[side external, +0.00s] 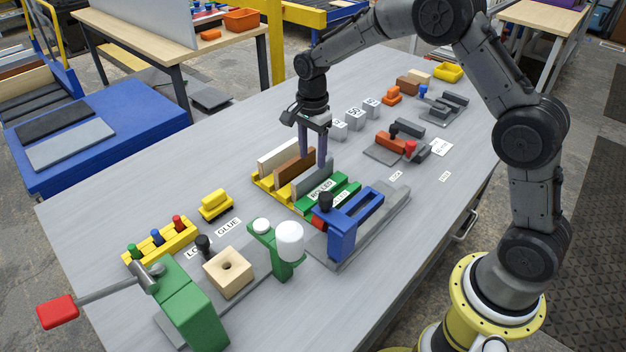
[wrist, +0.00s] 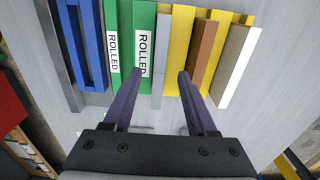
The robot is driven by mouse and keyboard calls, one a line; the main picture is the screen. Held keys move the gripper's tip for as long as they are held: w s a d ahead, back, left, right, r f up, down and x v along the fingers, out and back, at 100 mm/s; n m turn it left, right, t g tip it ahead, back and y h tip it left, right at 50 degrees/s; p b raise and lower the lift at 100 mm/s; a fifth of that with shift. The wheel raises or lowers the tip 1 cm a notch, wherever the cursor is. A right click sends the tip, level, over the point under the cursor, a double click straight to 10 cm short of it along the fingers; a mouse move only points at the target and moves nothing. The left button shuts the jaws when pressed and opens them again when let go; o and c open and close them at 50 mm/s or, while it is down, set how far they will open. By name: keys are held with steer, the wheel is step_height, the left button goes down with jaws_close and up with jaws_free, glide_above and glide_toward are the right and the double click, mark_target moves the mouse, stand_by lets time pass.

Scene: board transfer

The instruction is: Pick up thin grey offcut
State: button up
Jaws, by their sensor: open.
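The thin grey offcut (side external: 315,179) stands on edge between the brown board and the green rack in the side view. In the wrist view the grey offcut (wrist: 159,72) shows as a narrow upright strip between my two fingertips. My gripper (side external: 313,162) points straight down over it, its purple fingers apart. In the wrist view my gripper (wrist: 160,74) is open, one finger on each side of the strip. Contact is not visible, and the height of the tips against the offcut's top edge is hard to tell.
A brown board (side external: 292,169) and a white board (side external: 278,156) stand in the yellow rack (side external: 261,182) close by. The green rack (side external: 345,185) marked ROLLED and a blue fixture (side external: 345,236) lie on the other side. Grey blocks (side external: 355,114) stand behind.

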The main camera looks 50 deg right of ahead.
mark_target(313, 170)
steer(key=shift+f, duration=2.75)
jaws_close()
